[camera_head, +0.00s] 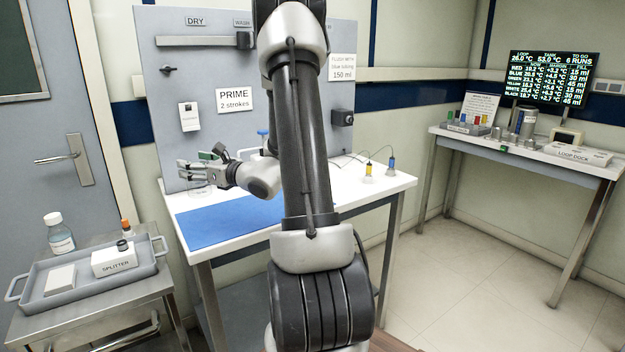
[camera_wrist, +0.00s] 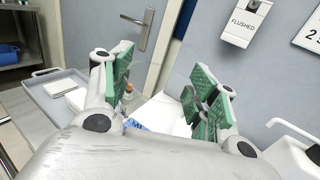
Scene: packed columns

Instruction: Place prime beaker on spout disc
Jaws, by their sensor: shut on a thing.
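My gripper (camera_head: 190,168) is at the left end of the white bench, in front of the grey panel. It is shut on a clear glass beaker (camera_head: 200,188), which shows faintly below the fingers, just above or at the bench top; I cannot tell if it touches. In the wrist view my gripper's green pads (camera_wrist: 158,90) stand apart, and the clear glass between them is hard to make out. A white pipe-like part (camera_wrist: 292,130) shows at the right of the wrist view. I cannot make out the spout disc in either view.
A blue mat (camera_head: 230,222) covers the bench front. The panel carries a PRIME sign (camera_head: 234,99) and a FLUSHED tag (camera_head: 189,117).

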